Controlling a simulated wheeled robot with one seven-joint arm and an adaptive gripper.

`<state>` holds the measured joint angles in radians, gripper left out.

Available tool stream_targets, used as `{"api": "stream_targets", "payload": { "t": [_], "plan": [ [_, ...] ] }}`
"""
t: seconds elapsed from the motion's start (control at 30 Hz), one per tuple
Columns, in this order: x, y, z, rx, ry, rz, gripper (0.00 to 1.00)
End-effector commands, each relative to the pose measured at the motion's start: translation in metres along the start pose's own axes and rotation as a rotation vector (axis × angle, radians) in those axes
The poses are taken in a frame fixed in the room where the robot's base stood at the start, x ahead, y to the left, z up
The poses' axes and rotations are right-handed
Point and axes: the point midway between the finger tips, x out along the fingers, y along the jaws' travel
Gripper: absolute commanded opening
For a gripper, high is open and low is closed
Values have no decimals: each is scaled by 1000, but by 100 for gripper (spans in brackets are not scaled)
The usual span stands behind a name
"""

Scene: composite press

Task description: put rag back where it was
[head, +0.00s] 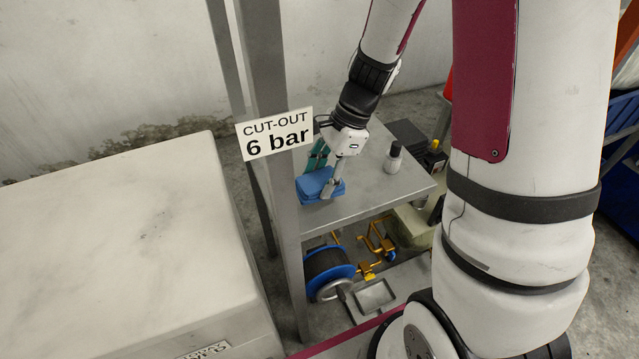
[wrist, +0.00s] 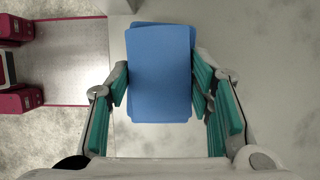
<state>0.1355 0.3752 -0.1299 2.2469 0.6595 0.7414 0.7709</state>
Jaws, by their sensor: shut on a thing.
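The rag (head: 312,188) is a folded blue cloth at the front left corner of the grey metal shelf top (head: 375,185), beside the upright post. In the wrist view the rag (wrist: 160,75) fills the space between the fingers, its layers slightly offset. My gripper (head: 325,185) points down and is shut on the rag, with green-padded fingers on both sides of it; the gripper also shows in the wrist view (wrist: 160,88). I cannot tell whether the rag touches the shelf top or hangs just above it.
A small black-capped bottle (head: 393,160) stands on the shelf top to the right, with a dark box (head: 408,133) behind it. A "CUT-OUT 6 bar" sign (head: 275,135) is on the post. A blue hose reel (head: 328,272) sits below. A large pale block (head: 120,240) stands left.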

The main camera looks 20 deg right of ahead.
Motion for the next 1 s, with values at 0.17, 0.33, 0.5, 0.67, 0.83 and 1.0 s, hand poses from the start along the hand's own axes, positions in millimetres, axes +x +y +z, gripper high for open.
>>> {"api": "stream_targets", "payload": {
  "t": [0.17,0.33,0.5,0.67,0.83,1.0],
  "plan": [
    [4,-11,-1,1,0,1,16],
    [28,-10,-11,3,-2,2,16],
    [34,-10,-13,0,0,-1,16],
    [34,-10,-14,0,0,0,16],
    [36,-10,-15,0,0,-1,59],
    [36,-10,-14,0,0,-1,68]
  ]
}}
